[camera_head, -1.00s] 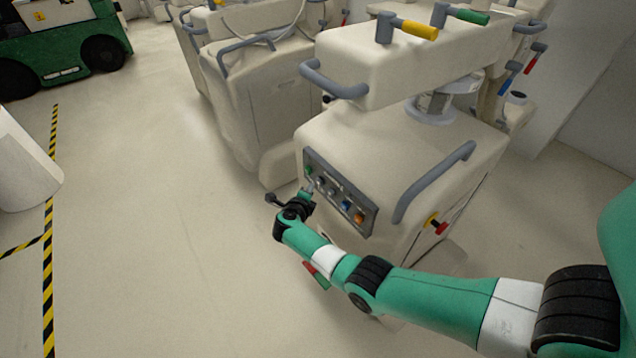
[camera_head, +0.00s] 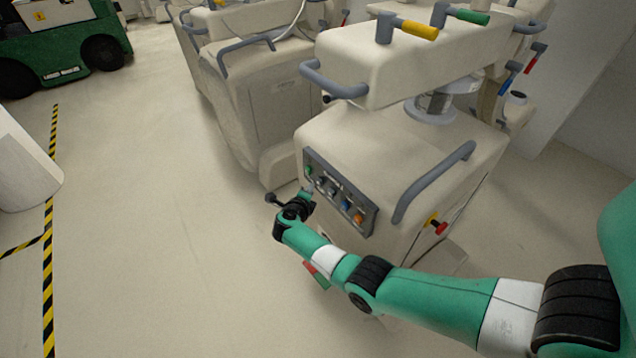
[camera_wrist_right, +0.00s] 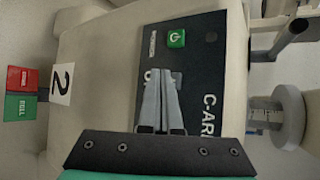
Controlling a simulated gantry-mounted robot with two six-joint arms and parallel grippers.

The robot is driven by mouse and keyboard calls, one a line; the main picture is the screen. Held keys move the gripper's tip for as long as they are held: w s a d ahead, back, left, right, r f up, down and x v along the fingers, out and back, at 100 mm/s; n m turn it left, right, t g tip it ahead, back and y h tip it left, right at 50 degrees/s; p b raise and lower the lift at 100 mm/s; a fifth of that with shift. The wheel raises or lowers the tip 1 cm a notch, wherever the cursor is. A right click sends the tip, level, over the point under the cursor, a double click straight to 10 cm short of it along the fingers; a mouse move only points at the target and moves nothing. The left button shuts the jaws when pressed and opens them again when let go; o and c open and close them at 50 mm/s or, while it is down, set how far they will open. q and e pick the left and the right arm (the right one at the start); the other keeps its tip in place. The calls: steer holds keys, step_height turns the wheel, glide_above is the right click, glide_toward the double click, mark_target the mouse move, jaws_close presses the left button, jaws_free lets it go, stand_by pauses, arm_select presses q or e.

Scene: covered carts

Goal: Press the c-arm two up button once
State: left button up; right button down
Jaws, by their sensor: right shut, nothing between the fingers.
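In the right wrist view the grey fingers (camera_wrist_right: 160,74) lie over the panel (camera_wrist_right: 210,70), which reads "C-AR…". They hide part of its lettering and any button behind them. A square green power button (camera_wrist_right: 176,38) is beyond the tips. A "2" label (camera_wrist_right: 62,83) is on the cart body. I cannot tell whether the tips touch the panel.
A grey handle (camera_head: 432,180) is on the cart beside the panel. Another covered cart (camera_head: 240,95) stands behind. Open floor (camera_head: 160,220) lies to the left.

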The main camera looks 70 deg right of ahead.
steer(key=shift+s+d, duration=0.2)
steer(key=shift+d, duration=0.2)
steer(key=shift+s+d+p, duration=0.3)
steer(key=shift+d+p, duration=0.15)
stand_by(1.1)
steer(key=shift+w+a, duration=0.1)
steer(key=shift+a, duration=0.05)
steer(key=shift+w+a, duration=0.35)
steer(key=shift+a, duration=0.3)
steer(key=w+a, duration=0.1)
steer(key=a+b, duration=0.1)
steer(key=a, duration=0.1)
steer(key=w+a, duration=0.1)
steer(key=shift+w+a+b, duration=0.15)
steer(key=shift+w+b, duration=0.2)
stand_by(0.7)
